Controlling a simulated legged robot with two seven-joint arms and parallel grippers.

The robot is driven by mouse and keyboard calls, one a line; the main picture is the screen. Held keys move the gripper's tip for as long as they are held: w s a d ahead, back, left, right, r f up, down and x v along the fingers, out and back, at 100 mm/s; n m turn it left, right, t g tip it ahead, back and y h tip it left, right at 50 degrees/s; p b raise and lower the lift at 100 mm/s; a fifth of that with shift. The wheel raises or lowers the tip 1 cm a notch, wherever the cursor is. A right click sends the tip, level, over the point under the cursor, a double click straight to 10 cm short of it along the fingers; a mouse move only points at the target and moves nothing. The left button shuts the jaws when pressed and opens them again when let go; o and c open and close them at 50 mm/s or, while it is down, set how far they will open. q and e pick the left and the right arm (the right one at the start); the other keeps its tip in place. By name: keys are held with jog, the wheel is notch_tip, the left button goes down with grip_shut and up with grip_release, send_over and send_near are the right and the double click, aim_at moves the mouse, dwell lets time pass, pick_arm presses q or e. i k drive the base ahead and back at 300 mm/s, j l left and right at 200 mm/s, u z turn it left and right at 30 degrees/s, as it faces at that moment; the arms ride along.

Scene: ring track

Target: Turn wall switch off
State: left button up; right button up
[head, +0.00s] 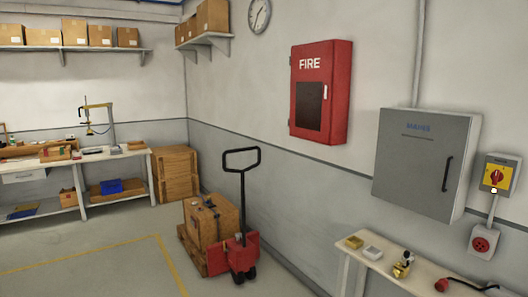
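The wall switch (495,176) is a grey box with a yellow plate and a red rotary knob, mounted on the right wall at the right edge of the head view. The exact position of its knob is too small to tell. A small white spot shows on the lower part of the plate. A conduit runs down from it to a red round socket (483,242). Neither of my grippers is in the head view.
A grey cabinet (425,165) hangs left of the switch, and a red fire box (320,92) further left. A narrow table (405,273) with small items stands below. A red pallet jack (235,254) carries a crate. Floor (90,272) at left is clear.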

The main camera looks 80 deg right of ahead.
aim_at(497, 176)
jog(key=k+z, duration=0.15)
jog(key=z, duration=4.1)
jog(key=i+j, duration=0.2)
